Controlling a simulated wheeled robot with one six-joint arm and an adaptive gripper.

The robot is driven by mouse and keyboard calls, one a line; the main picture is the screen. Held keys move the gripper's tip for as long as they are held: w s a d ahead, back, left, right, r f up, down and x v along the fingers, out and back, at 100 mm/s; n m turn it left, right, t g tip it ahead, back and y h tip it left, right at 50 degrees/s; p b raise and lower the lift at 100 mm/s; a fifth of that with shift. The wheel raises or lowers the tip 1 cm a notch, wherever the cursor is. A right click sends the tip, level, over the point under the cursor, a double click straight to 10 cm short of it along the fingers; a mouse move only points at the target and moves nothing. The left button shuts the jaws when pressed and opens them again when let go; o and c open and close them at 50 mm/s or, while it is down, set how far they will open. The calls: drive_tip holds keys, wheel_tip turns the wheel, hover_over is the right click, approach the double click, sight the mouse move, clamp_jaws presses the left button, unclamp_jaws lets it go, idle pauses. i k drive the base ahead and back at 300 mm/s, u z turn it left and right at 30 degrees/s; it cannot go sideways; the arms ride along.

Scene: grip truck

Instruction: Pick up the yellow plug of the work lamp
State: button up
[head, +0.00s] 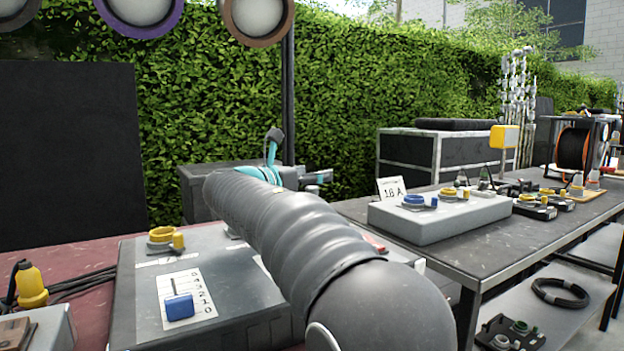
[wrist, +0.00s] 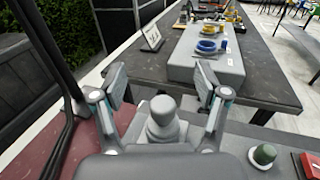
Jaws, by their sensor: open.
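A yellow plug-shaped piece (head: 32,286) stands at the far left of the head view, beside black cables on the dark red table top. I cannot tell for sure that it is the work lamp's plug. A yellow lamp-like head (head: 504,137) stands on the long table at the right. My gripper (wrist: 160,82) is open, its two fingers spread wide. A grey stepped knob (wrist: 163,120) shows between and below the fingers; no contact is visible. In the head view my arm hides much of the middle. The yellow plug-shaped piece is not in the wrist view.
A grey case (head: 215,262) with a blue slider (head: 179,307) and a yellow ring fills the front. A light grey box (head: 440,217) with blue and yellow rings stands on the long table (head: 510,238), beside a "16 A" card (head: 390,190). A green knob (wrist: 264,155) is at right.

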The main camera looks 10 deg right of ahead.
sight(29, 279)
drive_tip(key=k, duration=1)
